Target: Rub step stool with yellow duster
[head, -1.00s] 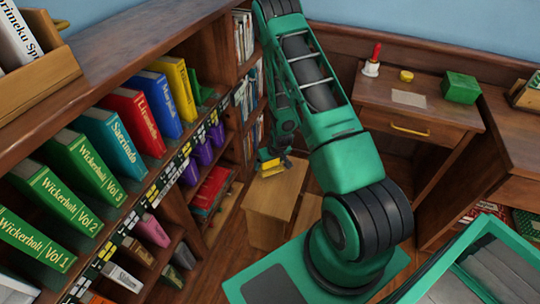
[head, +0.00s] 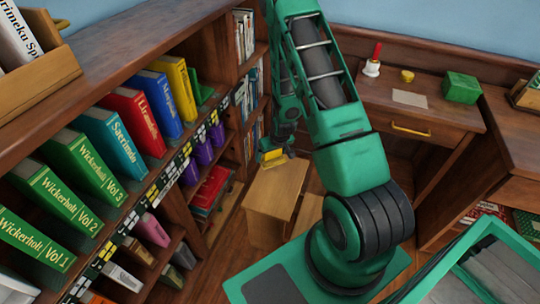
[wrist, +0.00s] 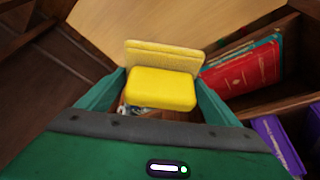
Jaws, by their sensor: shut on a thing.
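The yellow duster (wrist: 161,88) is held between the two fingers of my gripper (wrist: 160,92) in the wrist view. Its flat pad faces the light wood top of the step stool (wrist: 185,22). In the head view my gripper (head: 272,156) is at the far edge of the step stool (head: 272,190), with the duster (head: 273,163) over or at that edge. I cannot tell whether the pad touches the wood. A lower step of the stool shows to the right, partly behind my arm.
A bookcase (head: 180,140) with several books runs along the left, close to the stool. A desk (head: 420,112) with a bell (head: 372,62), a yellow round thing (head: 407,76) and a green box (head: 460,87) stands at the right. Wood floor (head: 215,265) is clear in front of the stool.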

